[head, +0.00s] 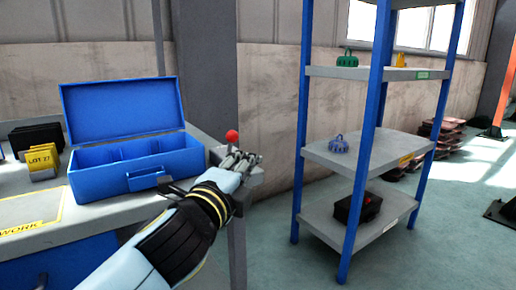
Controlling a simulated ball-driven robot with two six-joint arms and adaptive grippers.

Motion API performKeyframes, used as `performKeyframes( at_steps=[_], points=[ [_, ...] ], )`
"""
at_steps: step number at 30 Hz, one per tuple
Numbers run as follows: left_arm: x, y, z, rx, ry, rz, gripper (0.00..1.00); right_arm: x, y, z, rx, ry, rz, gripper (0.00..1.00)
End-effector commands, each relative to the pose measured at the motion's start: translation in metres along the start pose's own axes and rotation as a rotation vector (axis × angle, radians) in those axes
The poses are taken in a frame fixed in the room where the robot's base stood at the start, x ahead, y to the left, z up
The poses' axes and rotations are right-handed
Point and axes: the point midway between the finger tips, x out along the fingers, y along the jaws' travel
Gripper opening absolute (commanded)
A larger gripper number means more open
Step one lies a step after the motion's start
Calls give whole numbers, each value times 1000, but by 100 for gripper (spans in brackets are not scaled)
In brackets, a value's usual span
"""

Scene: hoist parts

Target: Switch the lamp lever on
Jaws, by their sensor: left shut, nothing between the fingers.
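A red ball knob (232,136), which looks like the top of the lamp lever, stands near the right end of the grey bench. The lever's stem and base are mostly hidden behind my left gripper (248,160). My left gripper is shut and empty, reaching in from the lower left. Its fingers are just below and right of the knob in the picture; I cannot tell whether they touch the lever. No lamp can be made out. My right gripper is out of view.
An open blue toolbox (130,175) stands on the bench (95,215), left of my gripper.

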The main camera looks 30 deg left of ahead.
Motion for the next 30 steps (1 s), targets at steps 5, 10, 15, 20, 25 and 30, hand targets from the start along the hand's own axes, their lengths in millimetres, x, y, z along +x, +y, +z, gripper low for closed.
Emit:
performKeyframes(
  at_steps=[5,10,15,20,25,30],
  points=[
    [0,-1,0,-1,0,0,0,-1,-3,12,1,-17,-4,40],
    [8,-1,0,-1,1,-2,0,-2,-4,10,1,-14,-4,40],
    [35,-2,0,-3,1,-3,0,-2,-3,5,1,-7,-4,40],
    [70,-1,0,-2,0,-2,0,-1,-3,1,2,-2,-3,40],
    [105,-1,0,-2,0,-1,0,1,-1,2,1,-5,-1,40],
    [92,2,26,4,2,2,0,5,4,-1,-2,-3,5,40]
  ],
)
